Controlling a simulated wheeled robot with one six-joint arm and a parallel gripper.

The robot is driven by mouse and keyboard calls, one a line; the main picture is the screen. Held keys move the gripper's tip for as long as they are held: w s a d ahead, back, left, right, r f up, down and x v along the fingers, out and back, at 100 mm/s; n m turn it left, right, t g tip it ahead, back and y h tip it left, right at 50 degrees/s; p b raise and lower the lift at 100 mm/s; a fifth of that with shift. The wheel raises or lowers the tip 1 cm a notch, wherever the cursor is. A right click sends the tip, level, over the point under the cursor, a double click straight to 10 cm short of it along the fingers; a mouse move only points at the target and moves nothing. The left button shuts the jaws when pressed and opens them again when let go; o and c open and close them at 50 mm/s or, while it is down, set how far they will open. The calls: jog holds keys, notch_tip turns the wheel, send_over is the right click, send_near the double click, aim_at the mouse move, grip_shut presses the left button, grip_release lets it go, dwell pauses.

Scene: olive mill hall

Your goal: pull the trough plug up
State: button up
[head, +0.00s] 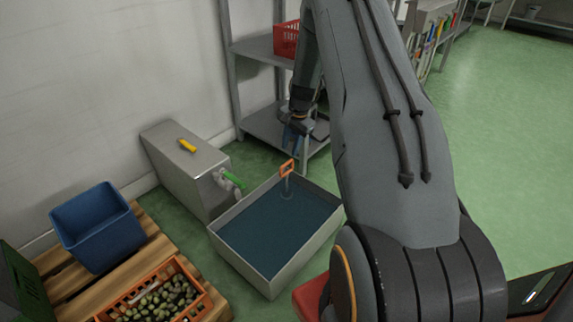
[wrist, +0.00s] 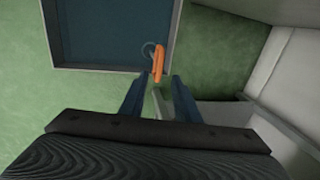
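The trough (head: 235,247) is a grey open box on the floor with dark blue water inside. The trough plug (head: 287,168) has an orange loop handle on a thin upright stem, standing in the water near the far corner. In the wrist view the orange handle (wrist: 158,62) shows just beyond my fingertips, roughly between their lines. My gripper (head: 297,138) is above and slightly beyond the handle in the head view, fingers pointing down. In the wrist view my gripper (wrist: 157,80) has its two blue fingers apart with nothing held between them.
A grey metal tank (head: 185,165) with a green-handled tap (head: 232,178) stands left of the trough. A shelf rack (head: 262,122) with a red basket (head: 286,40) is behind. A blue bin (head: 98,228) and an orange olive crate (head: 155,298) sit on a pallet at left.

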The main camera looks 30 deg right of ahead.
aim_at(287, 163)
jog(key=f+b, duration=0.1)
jog(key=f, duration=0.1)
jog(key=w+f+b, duration=0.1)
jog(key=f, duration=0.2)
jog(key=f+b, duration=0.1)
jog(key=f, duration=0.1)
jog(key=shift+w+a+f, duration=0.25)
grip_shut()
